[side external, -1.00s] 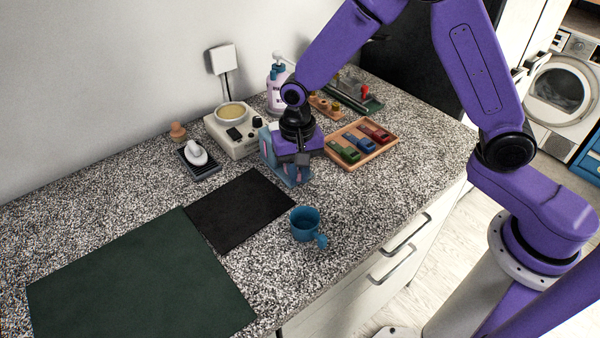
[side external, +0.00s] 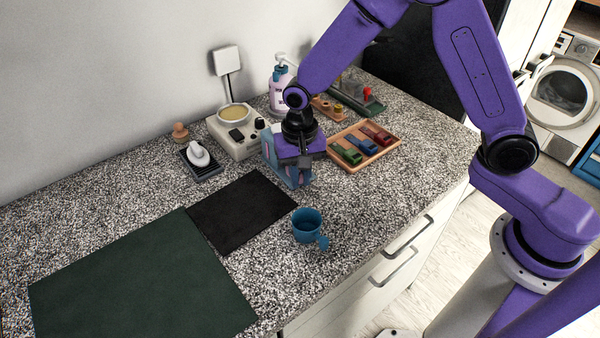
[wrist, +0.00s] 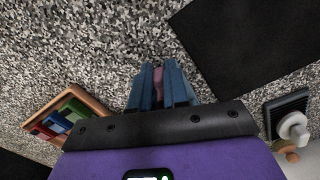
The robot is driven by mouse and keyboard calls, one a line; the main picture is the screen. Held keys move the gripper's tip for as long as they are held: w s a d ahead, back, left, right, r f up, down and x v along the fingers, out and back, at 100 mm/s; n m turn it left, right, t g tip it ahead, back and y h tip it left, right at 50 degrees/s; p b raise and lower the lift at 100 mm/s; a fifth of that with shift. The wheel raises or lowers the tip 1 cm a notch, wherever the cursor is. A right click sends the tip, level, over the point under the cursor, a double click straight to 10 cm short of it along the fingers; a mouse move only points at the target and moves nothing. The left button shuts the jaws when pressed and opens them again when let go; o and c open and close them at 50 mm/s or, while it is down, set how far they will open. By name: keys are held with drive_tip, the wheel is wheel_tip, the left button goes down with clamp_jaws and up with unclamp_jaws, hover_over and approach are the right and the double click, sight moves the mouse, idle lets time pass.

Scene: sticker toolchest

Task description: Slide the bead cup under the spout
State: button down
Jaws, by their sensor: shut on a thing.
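A blue cup with a side handle (side external: 306,228) stands upright on the counter, right of the black mat; its contents are hard to make out. My gripper (side external: 293,178) is low over the counter, behind the cup and apart from it. Its blue fingers are closed on a small pink piece (wrist: 158,82), seen between them in the wrist view. The fingers hide most of this piece. A white pump bottle with a spout (side external: 281,90) stands at the back by the wall; I cannot tell whether this is the task's spout.
A wooden tray of coloured blocks (side external: 364,147) lies right of my gripper. A white device with a round dish (side external: 237,135) stands behind left. The black mat (side external: 240,210) and green mat (side external: 140,280) lie flat and bare. The counter's front edge is close to the cup.

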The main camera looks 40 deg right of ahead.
drive_tip(key=c, duration=1)
unclamp_jaws()
drive_tip(key=shift+c, duration=0.2)
drive_tip(key=shift+r, duration=0.1)
wheel_tip(320, 180, up, 16)
drive_tip(key=s+d+f+n, duration=0.1)
drive_tip(key=s+d+n, duration=0.3)
drive_tip(key=s, duration=0.4)
drive_tip(key=s+d+f+n, duration=0.1)
drive_tip(key=s+d+n, duration=0.4)
drive_tip(key=s+n, duration=0.2)
drive_tip(key=s+d+f+n, duration=0.1)
drive_tip(key=s+d+n, duration=0.4)
drive_tip(key=s, duration=0.6)
drive_tip(key=shift+f+n, duration=0.15)
drive_tip(key=shift+n, duration=0.35)
